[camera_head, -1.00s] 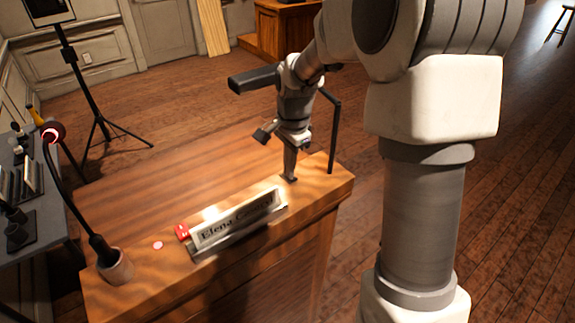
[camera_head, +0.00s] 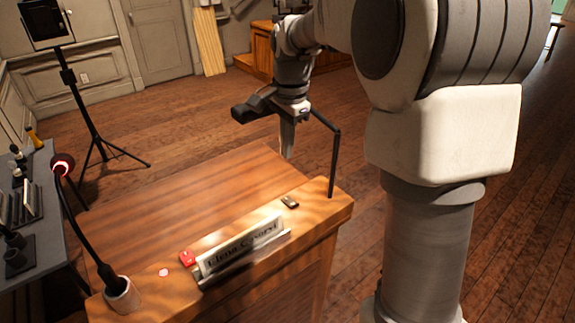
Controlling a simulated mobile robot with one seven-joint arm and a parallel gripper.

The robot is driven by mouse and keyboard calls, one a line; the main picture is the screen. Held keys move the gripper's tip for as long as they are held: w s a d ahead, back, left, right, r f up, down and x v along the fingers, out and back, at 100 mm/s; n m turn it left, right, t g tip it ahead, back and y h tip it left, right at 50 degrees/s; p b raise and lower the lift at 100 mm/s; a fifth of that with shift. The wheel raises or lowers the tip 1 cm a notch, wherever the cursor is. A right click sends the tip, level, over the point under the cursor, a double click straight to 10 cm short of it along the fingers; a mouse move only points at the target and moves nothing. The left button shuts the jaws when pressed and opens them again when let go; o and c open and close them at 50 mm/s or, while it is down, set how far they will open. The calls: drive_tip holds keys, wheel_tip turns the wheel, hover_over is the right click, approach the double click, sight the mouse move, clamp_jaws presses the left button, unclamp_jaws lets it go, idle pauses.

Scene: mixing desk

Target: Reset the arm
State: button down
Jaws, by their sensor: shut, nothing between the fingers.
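My gripper (camera_head: 287,152) is shut and empty, pointing down above the wooden desk (camera_head: 200,200). A gap shows between its tips and the desk top. A small dark object (camera_head: 290,202) lies on the desk's raised front ledge, below and apart from my gripper. My arm reaches in from the right and hides part of the room behind it.
On the ledge stand a nameplate (camera_head: 240,245), a small red item (camera_head: 187,258) and a gooseneck microphone (camera_head: 120,292). A thin black bent rod (camera_head: 334,165) rises at the ledge's right end, close to my gripper. A tripod stand (camera_head: 85,100) is behind.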

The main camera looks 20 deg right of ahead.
drive_tip(key=shift+r, duration=0.65)
